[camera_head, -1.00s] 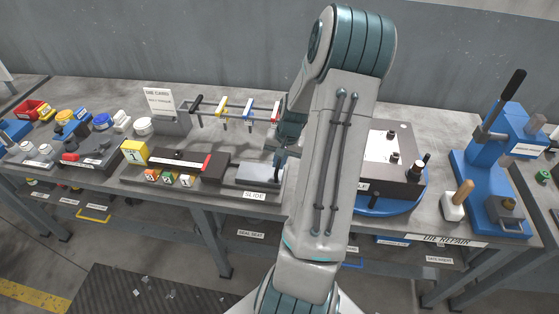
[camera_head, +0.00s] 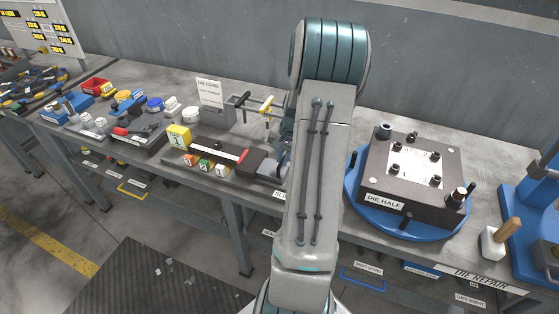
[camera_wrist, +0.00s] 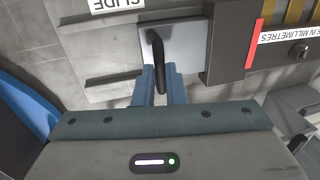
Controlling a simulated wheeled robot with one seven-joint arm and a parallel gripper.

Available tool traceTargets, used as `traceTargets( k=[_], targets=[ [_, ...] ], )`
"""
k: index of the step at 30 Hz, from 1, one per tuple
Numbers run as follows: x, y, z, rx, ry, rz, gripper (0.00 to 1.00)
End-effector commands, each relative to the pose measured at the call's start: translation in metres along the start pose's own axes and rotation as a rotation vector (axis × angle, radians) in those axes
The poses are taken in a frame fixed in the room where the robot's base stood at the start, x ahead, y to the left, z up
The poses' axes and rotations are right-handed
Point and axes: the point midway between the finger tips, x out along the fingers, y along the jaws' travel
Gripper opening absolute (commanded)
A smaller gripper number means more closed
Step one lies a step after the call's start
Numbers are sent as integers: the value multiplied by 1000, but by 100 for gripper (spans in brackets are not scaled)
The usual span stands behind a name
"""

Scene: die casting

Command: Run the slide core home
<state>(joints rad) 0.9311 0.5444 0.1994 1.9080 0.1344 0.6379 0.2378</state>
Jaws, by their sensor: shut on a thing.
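The slide core is a pale grey block (camera_wrist: 190,42) with a dark upright handle (camera_wrist: 157,55). In the wrist view my gripper (camera_wrist: 160,82) is shut on the handle, with one blue-grey finger on each side. The block's right side meets the dark guide body (camera_wrist: 228,45), which bears a red mark (camera_wrist: 254,42). In the head view a small part of the block (camera_head: 268,171) shows at the right end of the dark guide body (camera_head: 245,158). My arm hides the rest of the block and the gripper there.
A white label reading SLIDE (camera_wrist: 117,4) lies beside the block. The die half (camera_head: 455,165) on its blue round base (camera_head: 375,222) stands right of my arm. A yellow block (camera_head: 179,137) and several small numbered cubes stand left. A white sign (camera_head: 209,92) stands behind.

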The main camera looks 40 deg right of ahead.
Motion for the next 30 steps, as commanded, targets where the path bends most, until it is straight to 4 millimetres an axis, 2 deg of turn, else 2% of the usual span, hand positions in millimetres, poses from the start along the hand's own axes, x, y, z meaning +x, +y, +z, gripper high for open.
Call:
traceTargets(
  k=[8, 9, 11, 19, 23, 26, 30],
  targets=[
    [0, -6, 0, -4, 1, -6, 0],
    [0, -6, 0, -4, 1, -7, 16],
    [0, -6, 0, -4, 1, -7, 33],
    [0, -4, 0, -1, 2, -4, 33],
    [-7, -4, 0, -1, 4, -4, 33],
    [-20, -4, -1, -2, 6, -4, 33],
    [-50, -5, -1, -4, 9, -5, 33]
  ],
)
